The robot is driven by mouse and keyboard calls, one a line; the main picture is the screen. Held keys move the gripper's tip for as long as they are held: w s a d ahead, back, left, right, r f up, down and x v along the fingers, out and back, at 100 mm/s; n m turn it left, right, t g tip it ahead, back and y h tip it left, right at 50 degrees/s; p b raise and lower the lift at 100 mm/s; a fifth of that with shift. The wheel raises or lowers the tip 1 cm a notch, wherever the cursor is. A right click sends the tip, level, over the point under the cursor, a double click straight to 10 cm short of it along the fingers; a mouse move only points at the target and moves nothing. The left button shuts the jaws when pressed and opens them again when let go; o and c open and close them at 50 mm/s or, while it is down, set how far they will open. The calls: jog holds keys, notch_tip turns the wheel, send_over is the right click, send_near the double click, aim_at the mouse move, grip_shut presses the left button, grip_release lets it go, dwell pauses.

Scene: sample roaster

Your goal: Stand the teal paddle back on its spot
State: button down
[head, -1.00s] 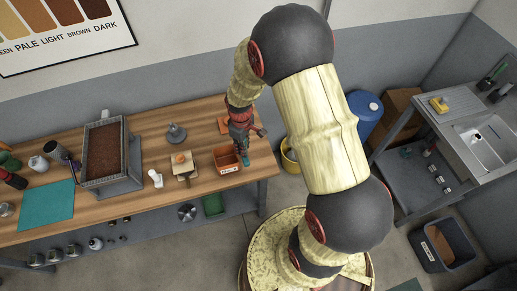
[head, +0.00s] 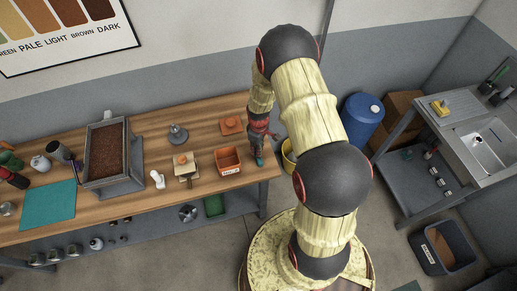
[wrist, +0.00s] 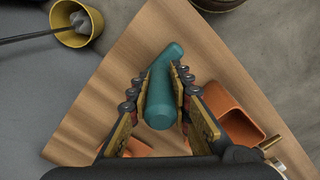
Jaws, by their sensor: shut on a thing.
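The teal paddle (wrist: 162,92) is between the fingers of my gripper (wrist: 160,92) in the wrist view, with its rounded end toward the camera. In the head view my gripper (head: 258,147) is at the right end of the wooden bench, and a bit of the teal paddle (head: 259,158) shows below it. My gripper is shut on the paddle. I cannot tell whether the paddle touches the bench top. A flat orange piece (head: 232,125) lies on the bench behind and left of my gripper; I cannot tell whether it is the paddle's spot.
An orange bin (head: 228,161) stands just left of my gripper, also in the wrist view (wrist: 239,112). A yellow bucket (wrist: 79,24) stands off the bench end. A blue barrel (head: 362,119) is beyond it. A bean-filled tray (head: 112,185) is farther left.

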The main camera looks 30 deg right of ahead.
jog(key=shift+r, duration=0.1)
jog(key=c, duration=1.6)
grip_release()
jog(key=shift+c, duration=0.2)
notch_tip(320, 180, up, 12)
jog(key=shift+f, duration=0.1)
jog(key=a+r+m+t, duration=0.15)
jog(key=a+r, duration=0.25)
jog(key=r, duration=1)
jog(key=s+a+r+m+t, duration=0.2)
jog(key=s+a+r, duration=0.3)
jog(key=s+r, duration=0.5)
jog(key=s+a+r+m+t, duration=0.2)
jog(key=s+a+r, duration=0.3)
jog(key=s+r, duration=0.4)
jog(key=shift+s+a+r, duration=0.15)
jog(key=shift+s+r, duration=0.2)
jog(key=shift+s, duration=0.15)
